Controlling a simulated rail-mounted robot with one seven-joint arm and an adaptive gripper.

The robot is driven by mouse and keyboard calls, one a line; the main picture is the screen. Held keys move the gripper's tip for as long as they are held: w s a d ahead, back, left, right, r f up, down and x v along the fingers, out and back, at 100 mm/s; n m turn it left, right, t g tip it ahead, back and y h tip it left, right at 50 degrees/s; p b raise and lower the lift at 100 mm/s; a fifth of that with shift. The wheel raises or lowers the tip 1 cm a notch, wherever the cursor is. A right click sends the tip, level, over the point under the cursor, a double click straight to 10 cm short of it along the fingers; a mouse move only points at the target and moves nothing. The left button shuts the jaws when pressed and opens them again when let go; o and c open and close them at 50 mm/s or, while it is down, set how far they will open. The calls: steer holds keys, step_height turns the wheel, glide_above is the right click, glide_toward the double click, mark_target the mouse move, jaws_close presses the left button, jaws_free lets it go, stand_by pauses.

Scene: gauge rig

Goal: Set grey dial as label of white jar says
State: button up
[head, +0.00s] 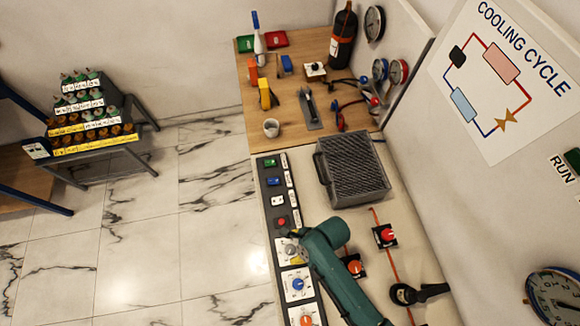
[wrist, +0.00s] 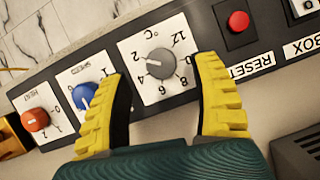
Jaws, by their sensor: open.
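A small white jar (head: 271,129) stands on the wooden bench top in the head view. Its label is too small to read.
A blue dial (wrist: 84,94) and an orange-red dial (wrist: 36,119) lie left of the grey one in the wrist view. A red button (wrist: 238,21) is at its right.

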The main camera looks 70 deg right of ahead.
mark_target(290, 250)
steer(key=x, duration=0.4)
steer(key=shift+w+f, duration=0.1)
steer(key=shift+f, duration=0.05)
steer(key=shift+c, duration=0.5)
jaws_close()
